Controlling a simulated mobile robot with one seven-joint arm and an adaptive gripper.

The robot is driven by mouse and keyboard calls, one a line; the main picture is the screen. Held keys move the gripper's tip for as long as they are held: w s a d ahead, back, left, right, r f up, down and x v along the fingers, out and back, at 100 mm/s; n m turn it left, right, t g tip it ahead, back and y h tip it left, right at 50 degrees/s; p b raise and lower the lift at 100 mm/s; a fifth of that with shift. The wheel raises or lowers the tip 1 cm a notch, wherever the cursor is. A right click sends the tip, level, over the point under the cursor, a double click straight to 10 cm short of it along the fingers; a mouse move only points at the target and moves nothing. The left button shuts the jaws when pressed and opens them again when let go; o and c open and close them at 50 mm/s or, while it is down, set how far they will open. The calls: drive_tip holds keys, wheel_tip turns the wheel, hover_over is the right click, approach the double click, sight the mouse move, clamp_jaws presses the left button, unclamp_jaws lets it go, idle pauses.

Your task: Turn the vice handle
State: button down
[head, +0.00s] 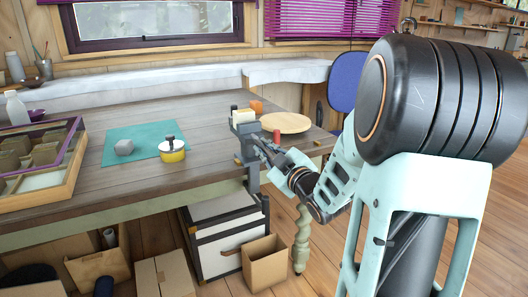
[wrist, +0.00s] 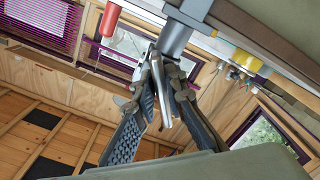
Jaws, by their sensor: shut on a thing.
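The grey vice (head: 246,140) is mounted at the right end of the workbench, and its body and screw (wrist: 175,38) show at the top of the wrist view. The vice handle (wrist: 158,88) is a slim silver bar below the screw. My gripper (wrist: 163,80) is shut on this bar, with dark ridged fingers on either side of it. In the head view my gripper (head: 270,153) is at the front of the vice, and my arm hides most of the handle.
A round wooden board (head: 290,123), a red cylinder (head: 277,136) and an orange block (head: 256,106) are near the vice. An open cardboard box (head: 266,264) stands on the floor below.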

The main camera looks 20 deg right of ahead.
drive_tip(key=shift+d+n+b, duration=0.15)
drive_tip(key=shift+n+b, duration=0.7)
drive_tip(key=shift+n, duration=0.75)
drive_tip(key=shift+r+n, duration=0.15)
drive_tip(key=shift+n, duration=1)
drive_tip(key=shift+r+n, duration=0.1)
drive_tip(key=shift+n, duration=1.05)
idle(4.1)
